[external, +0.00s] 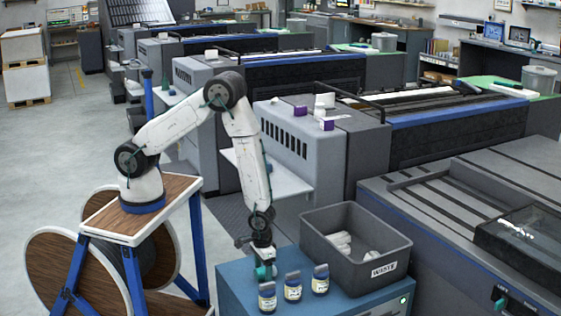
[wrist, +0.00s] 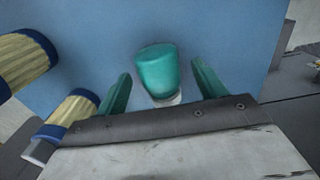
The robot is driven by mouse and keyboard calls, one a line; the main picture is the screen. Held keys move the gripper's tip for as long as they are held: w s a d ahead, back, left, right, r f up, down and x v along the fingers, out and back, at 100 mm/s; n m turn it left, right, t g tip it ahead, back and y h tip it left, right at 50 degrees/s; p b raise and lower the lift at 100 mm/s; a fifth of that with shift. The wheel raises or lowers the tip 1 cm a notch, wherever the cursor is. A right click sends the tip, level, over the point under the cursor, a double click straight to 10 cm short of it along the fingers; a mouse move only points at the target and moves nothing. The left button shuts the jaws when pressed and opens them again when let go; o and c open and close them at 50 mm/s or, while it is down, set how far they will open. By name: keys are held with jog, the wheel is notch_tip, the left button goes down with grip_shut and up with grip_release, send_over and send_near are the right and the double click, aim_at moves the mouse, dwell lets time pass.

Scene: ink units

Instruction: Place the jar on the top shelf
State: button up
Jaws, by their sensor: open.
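My gripper (external: 264,271) points down over the blue cabinet top in the external view. In the wrist view its two teal fingers are spread apart. A teal rounded object with a pale lower end (wrist: 157,68) sits between them, with a gap on each side; it may be the jar, but I cannot be sure. Two striped ones show at the wrist view's left (wrist: 68,116). I cannot pick out the top shelf.
The blue cabinet (external: 240,292) carries the jars. Large grey printing machines (external: 300,135) fill the back and right. Open floor (external: 40,150) lies at left.

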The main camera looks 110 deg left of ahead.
jog(key=shift+f, duration=0.4)
jog(key=c, duration=1.2)
jog(key=shift+r, duration=0.1)
jog(key=shift+r, duration=0.5)
jog(key=shift+s+r, duration=0.25)
jog(key=shift+r, duration=0.4)
jog(key=shift+s+r, duration=0.25)
jog(key=shift+r, duration=0.35)
jog(key=s, duration=0.5)
jog(key=s+r, duration=0.1)
jog(key=s, duration=0.9)
jog(key=shift+a+r, duration=0.15)
jog(key=shift+a, duration=0.1)
